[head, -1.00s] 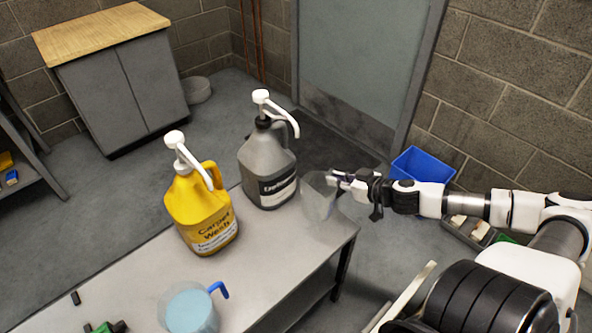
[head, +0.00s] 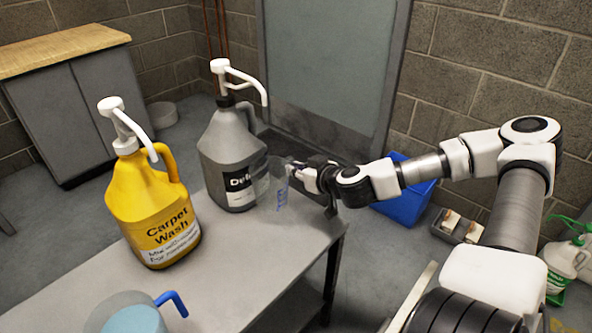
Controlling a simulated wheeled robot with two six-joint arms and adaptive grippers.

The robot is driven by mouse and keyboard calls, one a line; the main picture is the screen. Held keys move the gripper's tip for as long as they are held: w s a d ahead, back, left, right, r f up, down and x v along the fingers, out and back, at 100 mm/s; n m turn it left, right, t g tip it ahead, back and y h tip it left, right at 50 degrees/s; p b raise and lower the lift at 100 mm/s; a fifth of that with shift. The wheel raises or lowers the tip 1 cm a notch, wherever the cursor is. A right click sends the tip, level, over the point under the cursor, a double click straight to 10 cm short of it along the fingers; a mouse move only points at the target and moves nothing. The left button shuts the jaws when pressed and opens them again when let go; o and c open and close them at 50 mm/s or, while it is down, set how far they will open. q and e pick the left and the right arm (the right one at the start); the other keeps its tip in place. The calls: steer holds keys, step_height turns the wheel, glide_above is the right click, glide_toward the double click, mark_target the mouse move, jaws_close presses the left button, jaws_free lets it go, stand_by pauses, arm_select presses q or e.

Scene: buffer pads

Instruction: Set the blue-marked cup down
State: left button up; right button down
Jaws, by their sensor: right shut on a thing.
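The blue-marked cup (head: 268,188) is clear, with small blue markings on its side. It is in front of the right side of the grey jug, over the table's far right end. It looks upright, and I cannot tell whether its base touches the tabletop. My right gripper (head: 291,171) comes in from the right and is shut on the cup's right side. The table (head: 235,262) is a grey bench with a bare top around the cup. My left gripper is not in view.
A grey pump jug (head: 224,150) stands just left of the cup. A yellow Carpet Wash pump jug (head: 150,205) stands farther left. A clear pitcher with a blue handle (head: 172,301) holds blue liquid at the bottom left. A blue bin (head: 405,208) is on the floor behind my arm.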

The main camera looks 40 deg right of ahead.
step_height(320, 180, down, 5)
steer(key=b, duration=0.4)
steer(key=shift+r, duration=0.1)
steer(key=shift+r+p, duration=0.25)
steer(key=shift+p, duration=0.05)
steer(key=shift+f, duration=0.2)
steer(key=c, duration=1.2)
jaws_free()
